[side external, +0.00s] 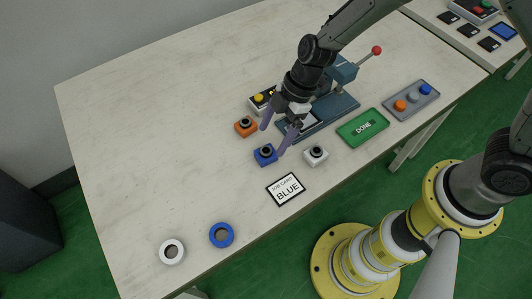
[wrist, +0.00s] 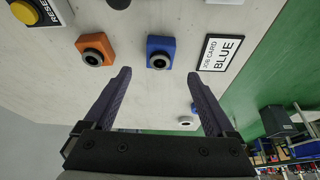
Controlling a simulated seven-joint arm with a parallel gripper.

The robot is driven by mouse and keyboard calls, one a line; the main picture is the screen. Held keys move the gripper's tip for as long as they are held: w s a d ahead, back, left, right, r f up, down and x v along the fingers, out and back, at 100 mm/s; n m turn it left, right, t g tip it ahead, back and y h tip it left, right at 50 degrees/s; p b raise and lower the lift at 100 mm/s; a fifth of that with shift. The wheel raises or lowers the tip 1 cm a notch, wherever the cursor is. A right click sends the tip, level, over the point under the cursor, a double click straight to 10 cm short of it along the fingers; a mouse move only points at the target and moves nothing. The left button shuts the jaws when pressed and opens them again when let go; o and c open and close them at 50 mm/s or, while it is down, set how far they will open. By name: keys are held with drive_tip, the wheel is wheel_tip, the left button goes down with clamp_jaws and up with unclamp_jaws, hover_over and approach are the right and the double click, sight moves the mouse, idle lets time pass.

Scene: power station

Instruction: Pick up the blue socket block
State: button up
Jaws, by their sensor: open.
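The blue socket block (side external: 265,155) sits on the table, with a round dark-rimmed socket on top. In the wrist view the blue socket block (wrist: 160,52) lies ahead of the fingertips, between their lines. My gripper (side external: 274,132) is open and empty, its two purple fingers pointing down close to the block in the side view. In the wrist view my gripper (wrist: 160,75) shows both fingers spread apart, with nothing between them. I cannot tell the exact height of the fingertips above the block.
An orange block (side external: 245,127) and a white block (side external: 316,155) stand close on either side. A job card reading BLUE (side external: 286,189) lies in front. A blue-grey press (side external: 330,103), green DONE plate (side external: 362,127) and button panel (side external: 411,100) are right. White (side external: 172,251) and blue (side external: 221,235) rings lie lower left.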

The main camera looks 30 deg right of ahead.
sight(266, 150)
drive_tip(key=shift+x, duration=3.1)
clamp_jaws()
